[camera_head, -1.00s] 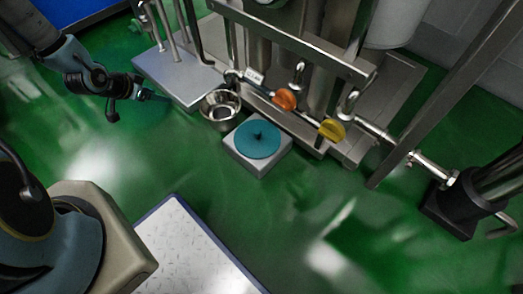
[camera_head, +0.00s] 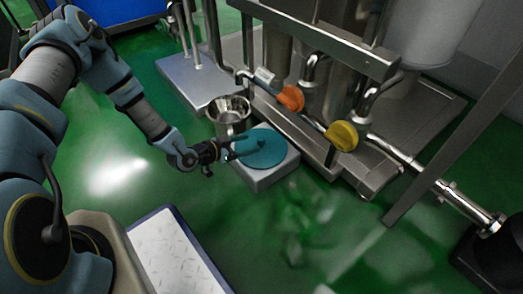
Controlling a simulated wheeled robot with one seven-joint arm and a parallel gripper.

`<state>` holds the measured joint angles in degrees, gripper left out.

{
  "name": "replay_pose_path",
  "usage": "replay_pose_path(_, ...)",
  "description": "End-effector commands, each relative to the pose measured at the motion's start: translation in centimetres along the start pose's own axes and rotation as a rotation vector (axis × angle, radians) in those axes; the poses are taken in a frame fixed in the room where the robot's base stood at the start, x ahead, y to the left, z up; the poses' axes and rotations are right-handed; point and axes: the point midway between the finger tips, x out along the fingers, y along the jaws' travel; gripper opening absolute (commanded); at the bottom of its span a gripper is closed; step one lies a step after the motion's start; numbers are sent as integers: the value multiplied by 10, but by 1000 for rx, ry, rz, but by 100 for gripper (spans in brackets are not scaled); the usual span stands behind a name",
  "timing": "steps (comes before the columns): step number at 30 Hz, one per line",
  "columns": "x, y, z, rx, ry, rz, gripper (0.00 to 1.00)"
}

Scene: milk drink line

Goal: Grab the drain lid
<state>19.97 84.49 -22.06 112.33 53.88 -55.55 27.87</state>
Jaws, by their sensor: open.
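The drain lid is a flat teal disc (camera_head: 264,150) lying on top of a low grey block (camera_head: 272,175). Its small centre knob, seen a second ago, is now hidden or hard to make out behind my gripper. The fingers are open and hold nothing that I can see. I cannot tell whether they touch the lid.
A steel pot (camera_head: 229,113) stands just behind the lid, close to my gripper. An orange valve handle (camera_head: 291,97) and a yellow one (camera_head: 342,136) stick out from the steel machine on the right. Green floor in front is clear.

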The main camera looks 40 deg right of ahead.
Motion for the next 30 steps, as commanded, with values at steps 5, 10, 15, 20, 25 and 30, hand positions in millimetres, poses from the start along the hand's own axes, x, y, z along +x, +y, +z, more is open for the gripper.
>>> replay_pose_path(5,20,0,1,0,0,0,73)
replay_pose_path(10,33,-3,2,1,0,0,73)
replay_pose_path(15,58,-7,1,1,1,-1,73)
replay_pose_path(20,71,-7,-1,0,0,0,73)
replay_pose_path(25,70,-7,-3,-1,-1,-1,73)
replay_pose_path(30,70,-7,-3,-1,-1,-1,56)
